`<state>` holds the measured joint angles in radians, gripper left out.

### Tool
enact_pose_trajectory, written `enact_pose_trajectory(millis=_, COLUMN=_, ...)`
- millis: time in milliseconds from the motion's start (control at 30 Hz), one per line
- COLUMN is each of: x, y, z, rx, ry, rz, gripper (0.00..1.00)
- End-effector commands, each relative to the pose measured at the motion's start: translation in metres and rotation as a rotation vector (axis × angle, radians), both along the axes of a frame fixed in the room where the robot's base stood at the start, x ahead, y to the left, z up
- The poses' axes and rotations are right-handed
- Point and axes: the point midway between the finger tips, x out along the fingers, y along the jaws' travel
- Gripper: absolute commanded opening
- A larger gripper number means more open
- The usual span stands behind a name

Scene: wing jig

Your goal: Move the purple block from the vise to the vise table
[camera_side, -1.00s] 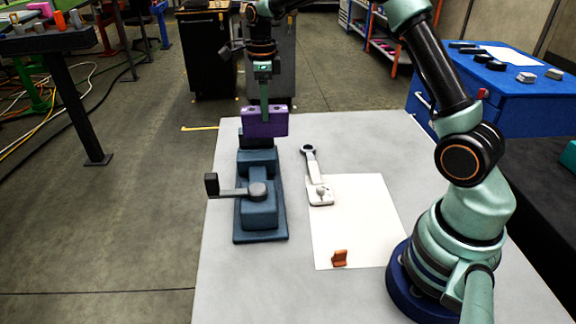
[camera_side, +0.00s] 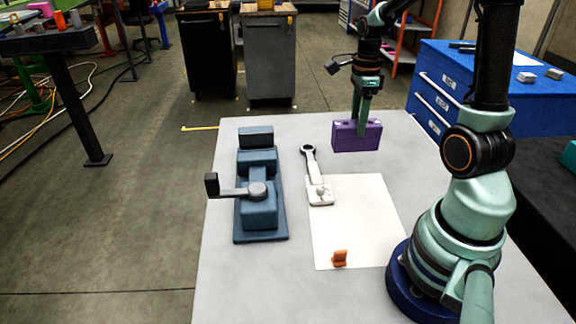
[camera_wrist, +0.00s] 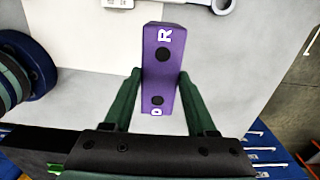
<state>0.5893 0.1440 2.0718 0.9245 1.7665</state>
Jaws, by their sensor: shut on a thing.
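The purple block (camera_side: 357,137) is at the back right of the light grey vise table (camera_side: 228,290), to the right of the vise. My gripper (camera_side: 363,112) comes down from above and is shut on the block. The block's underside is at or just over the table top; I cannot tell whether it touches. In the wrist view the block (camera_wrist: 163,65), with white letters and dark round holes, sits between the two green fingers of my gripper (camera_wrist: 161,90). The blue vise (camera_side: 258,215) stands at the left of the table with nothing in its jaws.
A grey wrench-like tool (camera_side: 315,170) lies between the vise and the block. A blue drawer cabinet (camera_side: 455,85) stands behind at the right. The table around the block is mostly clear.

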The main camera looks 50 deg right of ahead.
Motion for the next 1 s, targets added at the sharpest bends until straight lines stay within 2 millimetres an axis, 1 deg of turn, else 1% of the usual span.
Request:
enact_pose_trajectory(millis=400, x=0.000, y=0.000, z=-0.048, rx=0.001, ry=0.003, rz=0.000, gripper=0.00)
enact_pose_trajectory(millis=600, x=0.000, y=0.000, z=-0.065, rx=0.001, ry=0.001, rz=0.000, gripper=0.00)
enact_pose_trajectory(millis=800, x=0.001, y=0.000, z=-0.071, rx=0.000, ry=0.000, rz=0.000, gripper=0.00)
enact_pose_trajectory(millis=1000, x=0.001, y=0.000, z=-0.072, rx=0.000, ry=0.000, rz=0.000, gripper=0.00)
